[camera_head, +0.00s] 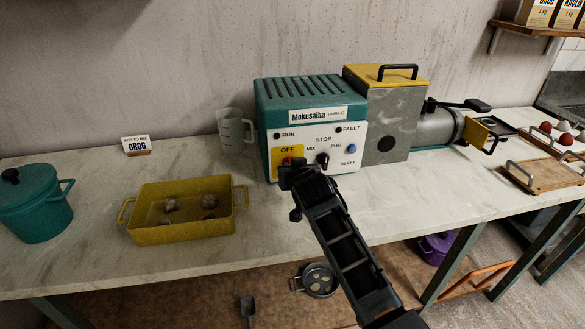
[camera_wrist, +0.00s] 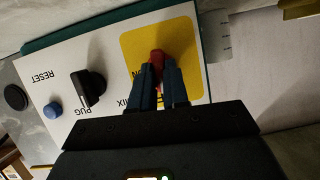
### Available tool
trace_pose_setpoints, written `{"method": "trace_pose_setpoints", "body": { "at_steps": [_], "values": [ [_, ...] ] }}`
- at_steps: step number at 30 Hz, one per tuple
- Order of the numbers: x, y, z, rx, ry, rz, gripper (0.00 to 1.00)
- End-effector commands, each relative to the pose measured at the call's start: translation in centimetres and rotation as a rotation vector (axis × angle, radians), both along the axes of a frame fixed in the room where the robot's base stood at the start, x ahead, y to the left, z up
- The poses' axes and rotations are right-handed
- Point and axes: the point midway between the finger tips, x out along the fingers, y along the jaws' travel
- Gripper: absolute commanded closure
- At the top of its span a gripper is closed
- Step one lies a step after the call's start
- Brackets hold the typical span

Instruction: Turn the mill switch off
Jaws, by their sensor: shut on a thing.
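The mill control box (camera_head: 309,118) is teal with a white front panel. On its left is a yellow plate (camera_head: 287,152) marked OFF, which also shows in the wrist view (camera_wrist: 183,38). A red switch (camera_wrist: 157,57) sits on this yellow plate. My gripper (camera_wrist: 160,75) has its two blue fingers shut on the red switch, hiding its lower part and some lettering. In the head view my gripper (camera_head: 289,168) covers most of the switch, so its exact angle is hard to tell.
Beside the plate are a black selector knob (camera_head: 322,159) and a blue RESET button (camera_head: 351,149). The grey mill body (camera_head: 389,110) adjoins the box. A clear jug (camera_head: 233,130), a yellow tray (camera_head: 178,232) and a teal pot (camera_head: 37,207) stand left.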

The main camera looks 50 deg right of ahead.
Motion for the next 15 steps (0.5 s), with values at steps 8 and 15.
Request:
{"method": "trace_pose_setpoints", "body": {
  "at_steps": [8,15],
  "values": [
    [-0.01,0.07,-0.15,-0.061,0.045,0.000,1.00],
    [-0.01,0.04,-0.16,-0.073,0.053,0.000,1.00]
  ]
}}
